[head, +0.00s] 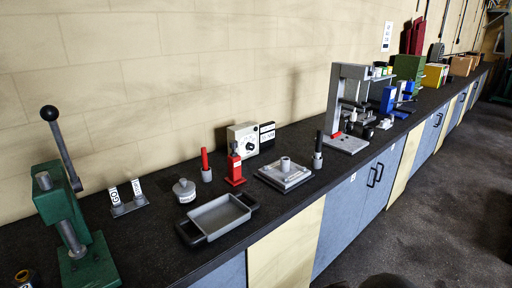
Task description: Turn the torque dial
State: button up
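A cream box (233,135) stands at the back of the black bench, left of the middle of the view. A small dark round dial (249,146) is on its front face; this looks like the torque dial. A black labelled block (267,134) stands beside the box on the right. The dial's markings and setting are too small to read. A red upright piece (235,170) stands in front of the box, close to the dial's left side. My gripper is not in view.
A grey tray (217,217) with black handles lies at the bench's front edge. A grey plate with a post (285,173) lies right of the red piece. A green press (66,225) stands far left, a grey press frame (346,105) to the right. The floor (440,215) is clear.

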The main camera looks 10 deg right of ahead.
aim_at(251, 146)
jog(key=i+l+z, duration=0.2)
jog(key=i, duration=0.3)
jog(key=i+l+z, duration=0.25)
jog(key=i, duration=0.25)
jog(key=i+l+z, duration=0.2)
jog(key=i, duration=0.3)
